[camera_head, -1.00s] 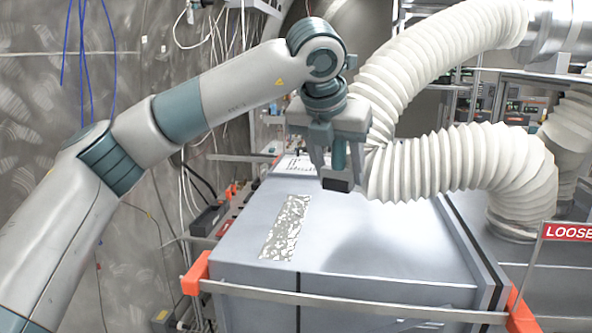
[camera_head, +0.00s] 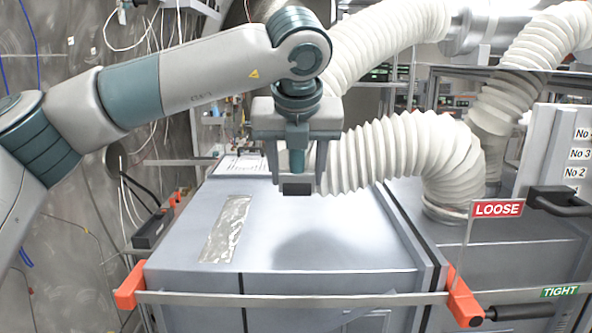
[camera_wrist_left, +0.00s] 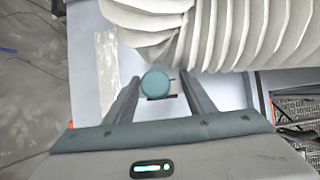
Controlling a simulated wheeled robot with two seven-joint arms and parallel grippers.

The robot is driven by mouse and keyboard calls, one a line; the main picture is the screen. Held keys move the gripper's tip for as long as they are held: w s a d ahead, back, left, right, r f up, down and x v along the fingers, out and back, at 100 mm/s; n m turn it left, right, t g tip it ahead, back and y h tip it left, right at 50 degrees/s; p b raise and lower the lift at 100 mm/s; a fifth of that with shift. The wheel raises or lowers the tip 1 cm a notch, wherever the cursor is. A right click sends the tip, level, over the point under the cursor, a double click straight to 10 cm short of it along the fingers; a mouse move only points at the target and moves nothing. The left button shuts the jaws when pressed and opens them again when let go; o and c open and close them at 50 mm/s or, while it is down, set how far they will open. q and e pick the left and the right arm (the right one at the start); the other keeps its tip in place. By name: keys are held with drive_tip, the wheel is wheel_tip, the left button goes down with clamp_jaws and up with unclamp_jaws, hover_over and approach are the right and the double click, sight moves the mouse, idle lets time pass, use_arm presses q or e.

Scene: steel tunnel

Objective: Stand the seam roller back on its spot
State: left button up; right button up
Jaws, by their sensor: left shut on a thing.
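The seam roller (camera_head: 297,160) has a teal handle, with a black block-like roller end at the bottom. My left gripper (camera_head: 297,177) is shut on it and holds it upright, handle up, over the grey metal box top (camera_head: 330,225). From the head view I cannot tell the exact gap under the roller. In the left wrist view the round teal handle end (camera_wrist_left: 156,82) shows between the two fingers, with a little black beside it. No marked spot for the roller is plain to see. My right gripper is not in view.
A ribbed white duct (camera_head: 400,155) curves just behind and right of the gripper. A shiny foil strip (camera_head: 225,228) lies on the box top's left. A rail with orange corners (camera_head: 463,303) runs along the front. A red LOOSE sign (camera_head: 497,208) stands front right.

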sight(297, 190)
use_arm(q)
drive_tip(key=shift+f, duration=0.15)
drive_tip(key=shift+f, duration=1.75)
wheel_tip(297, 190, down, 3)
drive_tip(key=b, duration=0.4)
drive_tip(key=shift+f, duration=0.15)
drive_tip(key=shift+f+b, duration=0.4)
drive_tip(key=shift+b, duration=0.35)
drive_tip(key=shift+f+b, duration=0.45)
drive_tip(key=shift+b, duration=0.25)
drive_tip(key=o, duration=1.3)
drive_tip(key=shift+c, duration=0.2)
